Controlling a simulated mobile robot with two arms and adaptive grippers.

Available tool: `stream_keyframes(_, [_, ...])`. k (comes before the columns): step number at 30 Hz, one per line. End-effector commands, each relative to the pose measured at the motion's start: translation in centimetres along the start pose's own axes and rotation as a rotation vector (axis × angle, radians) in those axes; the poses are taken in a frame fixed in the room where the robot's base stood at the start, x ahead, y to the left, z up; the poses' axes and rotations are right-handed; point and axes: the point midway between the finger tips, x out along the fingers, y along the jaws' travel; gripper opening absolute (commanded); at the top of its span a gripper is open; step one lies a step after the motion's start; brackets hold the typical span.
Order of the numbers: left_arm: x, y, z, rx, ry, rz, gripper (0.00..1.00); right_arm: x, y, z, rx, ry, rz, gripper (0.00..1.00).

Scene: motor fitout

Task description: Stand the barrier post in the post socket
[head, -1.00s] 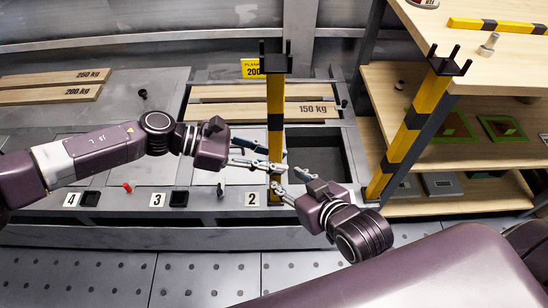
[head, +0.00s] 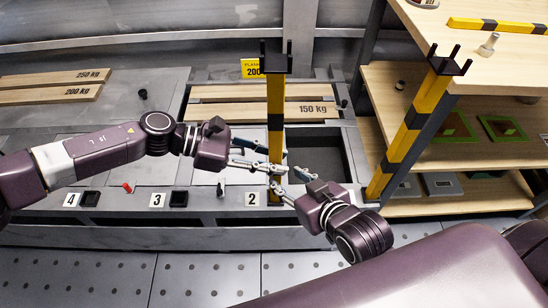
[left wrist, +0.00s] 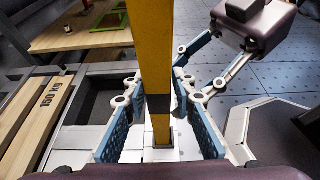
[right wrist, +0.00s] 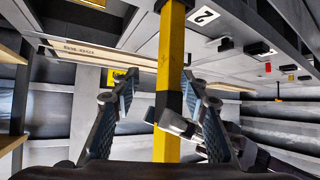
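The yellow-and-black barrier post (head: 275,95), with a dark forked top, stands upright at the bench front beside the label 2. It also shows in the left wrist view (left wrist: 159,50) and the right wrist view (right wrist: 171,45). Its foot meets a dark-rimmed opening, the post socket (left wrist: 163,158); how deep it sits I cannot tell. My left gripper (head: 277,160) has its fingers on either side of the post, apparently open. My right gripper (head: 290,188) is open around the post just below, with a gap on one side in its wrist view.
A second striped post (head: 415,118) stands at right by the wooden shelves (head: 385,85). Planks (head: 310,110) lie on the bench behind the post. Black sockets by labels 3 (head: 179,199) and 4 (head: 89,198) are empty. Both grippers are close together.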

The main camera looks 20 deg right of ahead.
Motion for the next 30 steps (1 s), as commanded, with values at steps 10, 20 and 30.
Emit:
stream_keyframes(10, [0.0,0.0,-0.1,0.001,0.001,0.0,0.41,-0.1,0.3,-1.2,0.007,0.033,0.007,0.4])
stream_keyframes(20, [-3.3,0.1,-0.3,-0.001,0.003,0.005,0.41,-0.1,0.2,-1.1,-0.001,0.028,0.004,0.4])
stream_keyframes(30, [-10.0,0.0,-0.1,-0.001,0.001,0.002,0.41,0.0,0.1,-0.9,-0.001,0.024,0.003,0.4])
